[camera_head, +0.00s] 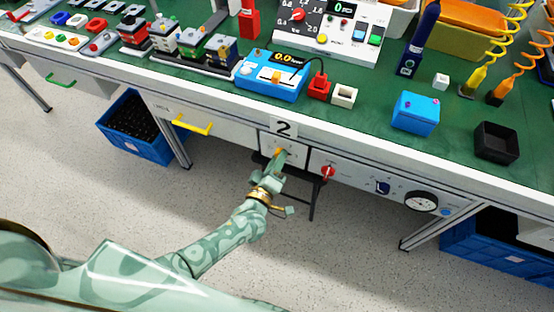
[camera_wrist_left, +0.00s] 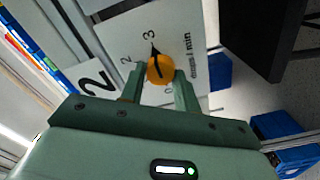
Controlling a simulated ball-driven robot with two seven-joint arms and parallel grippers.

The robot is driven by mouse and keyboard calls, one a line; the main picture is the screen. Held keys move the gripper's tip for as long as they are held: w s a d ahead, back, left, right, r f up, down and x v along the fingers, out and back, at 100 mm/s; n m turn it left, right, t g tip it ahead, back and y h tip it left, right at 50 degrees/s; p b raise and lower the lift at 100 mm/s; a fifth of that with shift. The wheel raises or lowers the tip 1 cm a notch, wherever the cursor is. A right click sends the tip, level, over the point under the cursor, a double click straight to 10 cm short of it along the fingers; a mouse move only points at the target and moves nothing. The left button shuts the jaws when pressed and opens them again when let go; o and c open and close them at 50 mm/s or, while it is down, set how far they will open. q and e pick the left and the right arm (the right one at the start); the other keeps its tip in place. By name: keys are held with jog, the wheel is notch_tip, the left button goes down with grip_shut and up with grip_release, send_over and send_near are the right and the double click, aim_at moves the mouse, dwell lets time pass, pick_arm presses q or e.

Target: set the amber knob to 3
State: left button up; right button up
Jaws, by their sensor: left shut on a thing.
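My left gripper (camera_wrist_left: 159,82) is shut on the knob, one finger on each side. In the head view my left gripper (camera_head: 279,158) reaches the panel under the "2" label (camera_head: 284,128) and hides most of the knob. My right gripper is out of view.
A yellow-handled drawer (camera_head: 225,131) is at left. The bench top holds several devices. Open floor lies in front.

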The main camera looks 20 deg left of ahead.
pick_arm(q)
jog(key=o, duration=1)
jog(key=shift+c, duration=0.2)
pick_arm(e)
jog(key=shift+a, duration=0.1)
pick_arm(q)
jog(key=s+p, duration=0.3)
jog(key=s, duration=1.3)
jog(key=shift+s+a+p, duration=0.15)
jog(key=shift+a+p, duration=0.05)
jog(key=shift+p, duration=0.1)
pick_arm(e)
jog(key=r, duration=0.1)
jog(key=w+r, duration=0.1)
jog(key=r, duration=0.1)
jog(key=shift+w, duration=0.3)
pick_arm(q)
jog(key=shift+f, duration=0.1)
